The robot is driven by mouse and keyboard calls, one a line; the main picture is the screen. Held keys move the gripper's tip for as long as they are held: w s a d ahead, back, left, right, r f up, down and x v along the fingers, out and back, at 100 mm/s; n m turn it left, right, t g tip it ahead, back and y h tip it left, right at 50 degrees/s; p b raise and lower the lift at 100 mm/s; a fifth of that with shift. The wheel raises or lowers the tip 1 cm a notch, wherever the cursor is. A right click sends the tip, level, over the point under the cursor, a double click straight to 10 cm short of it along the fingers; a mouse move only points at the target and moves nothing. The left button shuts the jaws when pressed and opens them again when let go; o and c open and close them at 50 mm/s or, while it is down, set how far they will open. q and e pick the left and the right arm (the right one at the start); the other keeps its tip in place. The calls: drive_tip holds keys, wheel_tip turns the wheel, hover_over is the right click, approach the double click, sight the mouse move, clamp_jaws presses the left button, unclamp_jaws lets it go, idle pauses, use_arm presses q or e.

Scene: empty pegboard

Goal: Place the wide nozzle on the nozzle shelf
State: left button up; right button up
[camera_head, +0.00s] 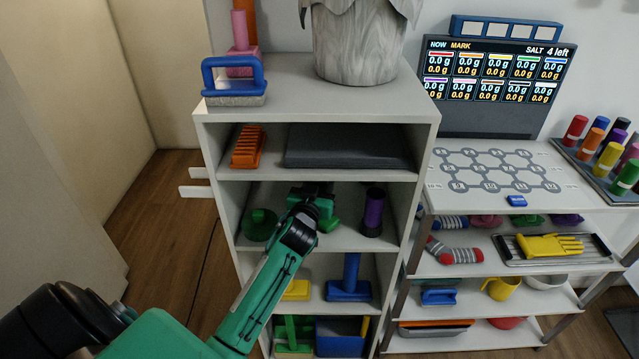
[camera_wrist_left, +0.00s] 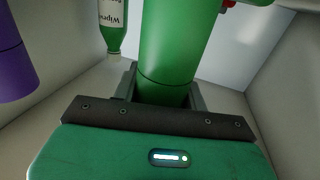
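My left gripper (camera_head: 318,200) reaches into the middle compartment of the white shelf unit (camera_head: 208,160). In the left wrist view a green cylinder (camera_wrist_left: 178,50) stands between the two fingers (camera_wrist_left: 163,92). The fingers look close to its sides; I cannot tell whether they press on it. In the head view a green part (camera_head: 329,225) shows just below the gripper, mostly hidden by it. A round green piece (camera_head: 260,224) lies to its left and a dark purple cylinder (camera_head: 373,212) stands to its right. I cannot tell which is the wide nozzle. My right gripper is not in view.
The compartment above holds an orange piece (camera_head: 247,146) and a dark grey slab (camera_head: 346,146). The shelf's side walls and boards are close around my gripper. A purple cylinder (camera_wrist_left: 14,60) shows near it in the wrist view.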

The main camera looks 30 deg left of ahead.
use_arm(q)
drive_tip(key=o, duration=0.3)
drive_tip(key=shift+o, duration=0.4)
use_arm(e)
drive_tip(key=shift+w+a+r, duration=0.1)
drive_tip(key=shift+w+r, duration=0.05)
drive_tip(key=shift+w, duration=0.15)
use_arm(q)
drive_tip(key=shift+r, duration=0.1)
drive_tip(key=shift+s+d, duration=0.1)
drive_tip(key=shift+s, duration=0.1)
drive_tip(key=v, duration=0.4)
drive_tip(key=shift+s+b, duration=0.25)
drive_tip(key=shift+b, duration=0.1)
drive_tip(key=v, duration=0.7)
drive_tip(key=shift+b, duration=0.45)
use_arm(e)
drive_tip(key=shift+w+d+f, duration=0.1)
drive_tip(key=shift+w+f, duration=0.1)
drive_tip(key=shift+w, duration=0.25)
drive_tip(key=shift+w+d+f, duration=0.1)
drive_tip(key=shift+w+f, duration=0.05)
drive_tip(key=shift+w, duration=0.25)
use_arm(q)
drive_tip(key=shift+d+r, duration=0.1)
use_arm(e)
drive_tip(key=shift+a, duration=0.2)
